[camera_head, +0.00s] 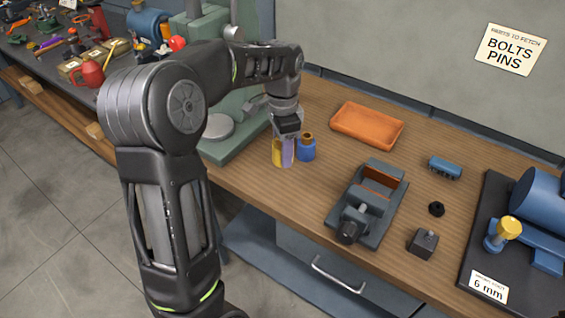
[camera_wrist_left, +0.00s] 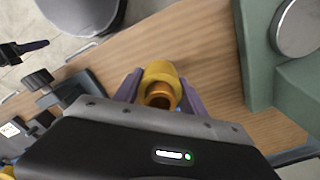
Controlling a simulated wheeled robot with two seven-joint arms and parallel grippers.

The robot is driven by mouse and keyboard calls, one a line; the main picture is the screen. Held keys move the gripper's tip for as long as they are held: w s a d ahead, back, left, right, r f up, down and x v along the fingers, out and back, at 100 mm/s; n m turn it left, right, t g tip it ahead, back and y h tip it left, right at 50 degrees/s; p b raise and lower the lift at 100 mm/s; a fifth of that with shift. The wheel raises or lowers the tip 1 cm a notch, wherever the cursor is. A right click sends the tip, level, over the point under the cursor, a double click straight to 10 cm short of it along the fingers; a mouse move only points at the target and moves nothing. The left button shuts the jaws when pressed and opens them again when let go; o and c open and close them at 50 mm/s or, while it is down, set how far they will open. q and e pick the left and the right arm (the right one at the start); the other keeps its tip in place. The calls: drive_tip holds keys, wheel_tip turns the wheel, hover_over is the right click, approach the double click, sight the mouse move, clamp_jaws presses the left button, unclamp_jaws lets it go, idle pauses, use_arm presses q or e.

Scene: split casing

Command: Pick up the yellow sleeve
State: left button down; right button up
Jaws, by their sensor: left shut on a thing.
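The yellow sleeve (camera_head: 277,153) is near the front edge of the wooden bench, left of a small blue piece with a brown top (camera_head: 306,148). My left gripper (camera_head: 287,150) comes down from above and is shut on the sleeve. In the left wrist view the yellow sleeve (camera_wrist_left: 162,72) is between the two purple fingers of my left gripper (camera_wrist_left: 160,92), its round opening facing the camera. In the head view a finger hides part of the sleeve. I cannot tell whether it touches the bench. My right gripper is not in view.
A green machine (camera_head: 228,145) stands close to the left. An orange tray (camera_head: 367,126) lies behind to the right. A grey vise (camera_head: 370,203) stands to the right, with small blocks beyond it. A blue machine on a dark base (camera_head: 510,215) is at the far right.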

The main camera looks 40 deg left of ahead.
use_arm(q)
drive_tip(key=shift+r, duration=0.85)
